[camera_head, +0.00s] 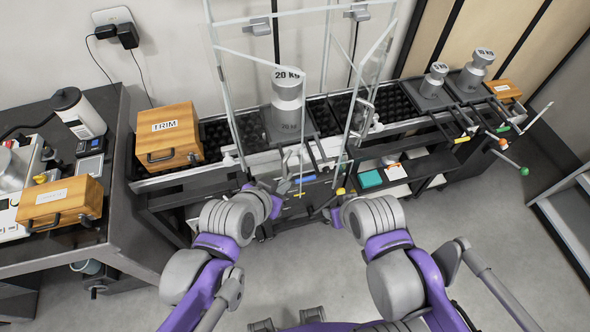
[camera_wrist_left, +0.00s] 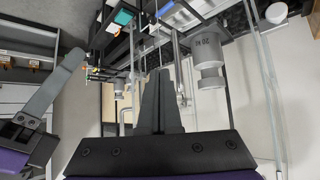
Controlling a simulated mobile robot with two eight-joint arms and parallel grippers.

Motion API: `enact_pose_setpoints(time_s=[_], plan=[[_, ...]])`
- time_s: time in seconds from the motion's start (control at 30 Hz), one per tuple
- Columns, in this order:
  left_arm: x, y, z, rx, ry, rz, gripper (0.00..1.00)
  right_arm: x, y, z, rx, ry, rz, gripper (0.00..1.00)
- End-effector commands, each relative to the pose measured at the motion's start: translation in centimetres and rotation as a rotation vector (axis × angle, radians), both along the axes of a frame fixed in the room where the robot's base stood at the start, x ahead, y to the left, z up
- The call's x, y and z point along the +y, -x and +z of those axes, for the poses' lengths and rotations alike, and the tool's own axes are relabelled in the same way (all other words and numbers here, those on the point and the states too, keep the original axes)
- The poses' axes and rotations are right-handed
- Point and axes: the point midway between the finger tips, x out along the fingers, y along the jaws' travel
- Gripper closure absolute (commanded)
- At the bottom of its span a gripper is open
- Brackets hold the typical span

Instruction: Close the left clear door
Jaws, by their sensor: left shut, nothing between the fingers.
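The left clear door (camera_head: 262,110) is a framed transparent panel, swung out at an angle from the clear enclosure toward me. Its free edge hangs near my left gripper (camera_head: 280,188). That gripper is small, dark and partly hidden by its wrist in the head view. In the left wrist view its fingers (camera_wrist_left: 158,103) are together with nothing between them. A pale upright edge (camera_wrist_left: 270,100) runs at the right of that view; I cannot tell which door it belongs to. My right gripper (camera_head: 328,211) is below the right clear door (camera_head: 350,110), its jaws unclear.
A 20 KG weight (camera_head: 287,105) stands inside the enclosure, also in the left wrist view (camera_wrist_left: 207,60). A TRIM box (camera_head: 168,135) sits left of it. Smaller weights (camera_head: 473,72) stand to the right. Coloured levers (camera_head: 510,152) project at the right front. The floor in front is clear.

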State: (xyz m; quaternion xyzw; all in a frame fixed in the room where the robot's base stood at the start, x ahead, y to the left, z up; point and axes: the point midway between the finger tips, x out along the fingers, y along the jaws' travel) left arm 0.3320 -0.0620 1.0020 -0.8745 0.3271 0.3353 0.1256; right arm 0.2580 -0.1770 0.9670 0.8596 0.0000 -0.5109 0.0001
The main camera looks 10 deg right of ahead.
Motion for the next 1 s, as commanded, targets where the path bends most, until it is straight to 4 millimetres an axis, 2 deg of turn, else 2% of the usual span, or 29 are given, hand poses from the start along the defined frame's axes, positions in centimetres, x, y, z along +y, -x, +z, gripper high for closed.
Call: enact_pose_setpoints(time_s=[0.27, 0.53, 1.0], plan=[[-2.2, -2.4, -3.0, 0.001, 0.000, -0.001, 1.00, 0.0, 0.5, -1.3, 0.010, 0.000, 0.000, 0.50], [-4.2, -4.8, -2.5, 0.000, 0.000, 0.000, 1.00, 0.0, 0.3, -0.7, 0.006, 0.000, 0.000, 0.50], [-4.5, -5.2, -2.6, 0.000, 0.001, 0.001, 1.00, 0.0, 0.3, -0.7, 0.006, 0.000, 0.000, 0.50]])
